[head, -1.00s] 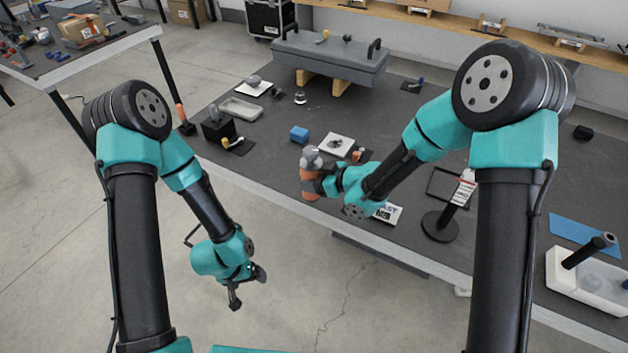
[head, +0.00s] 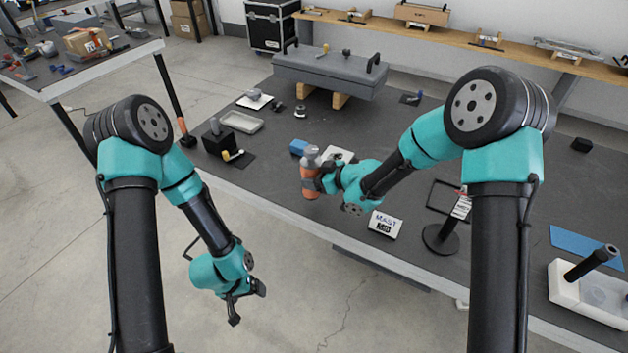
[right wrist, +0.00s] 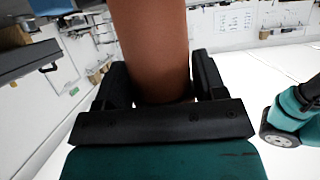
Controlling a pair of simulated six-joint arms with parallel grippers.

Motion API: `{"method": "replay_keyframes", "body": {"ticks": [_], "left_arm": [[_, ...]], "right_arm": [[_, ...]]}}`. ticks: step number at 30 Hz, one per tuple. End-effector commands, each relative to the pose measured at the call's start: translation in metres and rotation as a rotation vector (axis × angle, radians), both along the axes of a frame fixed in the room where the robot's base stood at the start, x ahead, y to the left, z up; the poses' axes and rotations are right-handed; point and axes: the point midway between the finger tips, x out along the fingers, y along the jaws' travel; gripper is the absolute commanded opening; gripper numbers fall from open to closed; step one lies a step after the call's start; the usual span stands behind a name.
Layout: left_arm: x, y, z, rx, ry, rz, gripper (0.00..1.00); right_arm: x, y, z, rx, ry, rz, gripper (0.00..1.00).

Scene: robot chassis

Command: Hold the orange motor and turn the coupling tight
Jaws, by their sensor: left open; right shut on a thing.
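The orange motor (head: 309,184) is upright near the front edge of the table in the head view, with a grey coupling (head: 311,155) on its top. My right gripper (head: 315,180) is shut around the motor's body from the right. In the right wrist view the motor (right wrist: 152,50) stands between the two black fingers (right wrist: 155,85) and fills the middle of the picture. Whether its base touches the table is hard to tell. My left gripper (head: 249,304) is open and empty, hanging low in front of the table, well apart from the motor.
A blue block (head: 299,147) and a white plate (head: 338,154) lie close behind the motor. A white labelled box (head: 385,224) and a black stand (head: 440,238) are to its right. A grey tray (head: 241,122) lies at the left. The space between the arms is clear.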

Motion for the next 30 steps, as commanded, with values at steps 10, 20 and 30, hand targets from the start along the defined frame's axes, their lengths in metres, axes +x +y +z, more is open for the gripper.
{"method": "replay_keyframes", "body": {"ticks": [10, 20, 30], "left_arm": [[0.0, 0.0, 0.0, 0.0, 0.0, 0.0, 0.89], [0.0, 0.0, 0.0, 0.0, 0.0, 0.0, 0.89], [0.0, 0.0, 0.0, 0.0, 0.0, 0.0, 0.89]], "right_arm": [[0.021, 0.001, 0.001, 0.001, -0.001, -0.002, 0.18], [0.04, 0.002, 0.001, 0.001, -0.003, -0.001, 0.18], [0.059, 0.004, 0.001, 0.001, -0.003, -0.001, 0.18]]}}
